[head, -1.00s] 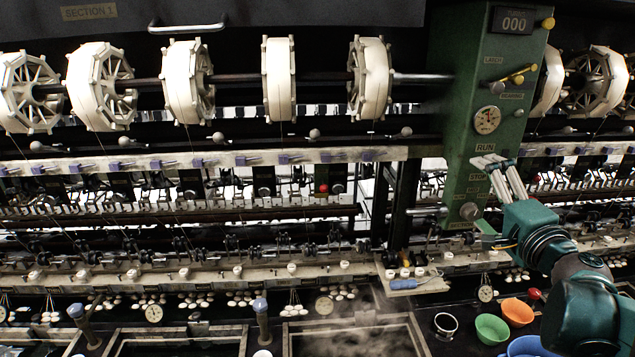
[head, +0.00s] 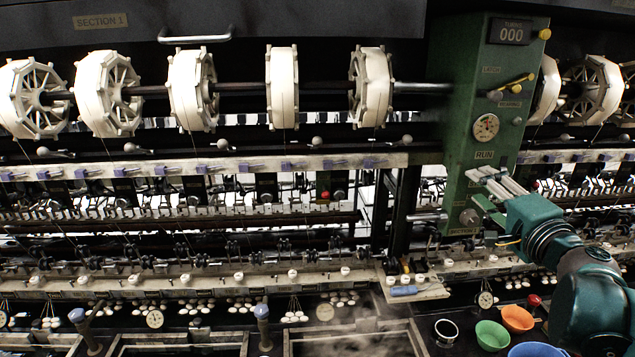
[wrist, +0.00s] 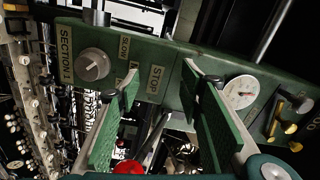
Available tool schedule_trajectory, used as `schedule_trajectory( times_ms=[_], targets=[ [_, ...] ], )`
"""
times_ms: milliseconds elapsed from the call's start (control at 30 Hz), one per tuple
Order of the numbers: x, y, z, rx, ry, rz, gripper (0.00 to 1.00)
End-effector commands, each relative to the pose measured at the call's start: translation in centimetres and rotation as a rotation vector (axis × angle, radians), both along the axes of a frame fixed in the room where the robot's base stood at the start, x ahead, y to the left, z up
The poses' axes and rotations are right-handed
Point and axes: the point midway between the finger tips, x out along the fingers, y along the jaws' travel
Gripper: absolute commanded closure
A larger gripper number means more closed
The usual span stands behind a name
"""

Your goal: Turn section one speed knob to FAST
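The section one speed knob (head: 469,217) is a round grey knob low on the green control column (head: 462,130). In the wrist view the knob (wrist: 93,64) is beside the SECTION 1 label, with a SLOW label to its right. Another label under SLOW is mostly hidden by a finger. The knob has a pale mark, but I cannot tell its exact setting. My gripper (head: 478,187) is open and empty in front of the column, above the knob. In the wrist view my gripper (wrist: 160,82) has its green pads wide apart, with the knob left of both fingers, apart from them.
A dial gauge (head: 486,127) and yellow-tipped levers (head: 516,84) are higher on the column. White reels (head: 190,90) line the left. Below stand a green bowl (head: 491,335), an orange bowl (head: 517,318) and a blue-handled tool (head: 403,291) on a ledge.

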Motion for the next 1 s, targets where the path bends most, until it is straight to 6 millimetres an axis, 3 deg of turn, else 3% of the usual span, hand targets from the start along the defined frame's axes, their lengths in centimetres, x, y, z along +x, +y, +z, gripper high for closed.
schedule_trajectory(
  times_ms=[267, 1000],
  targets=[
    [-0.9, -0.2, -1.5, -0.209, 0.001, -0.011, 0.63],
    [-5.9, 0.0, -8.0, -1.184, 0.034, -0.051, 0.63]
  ],
)
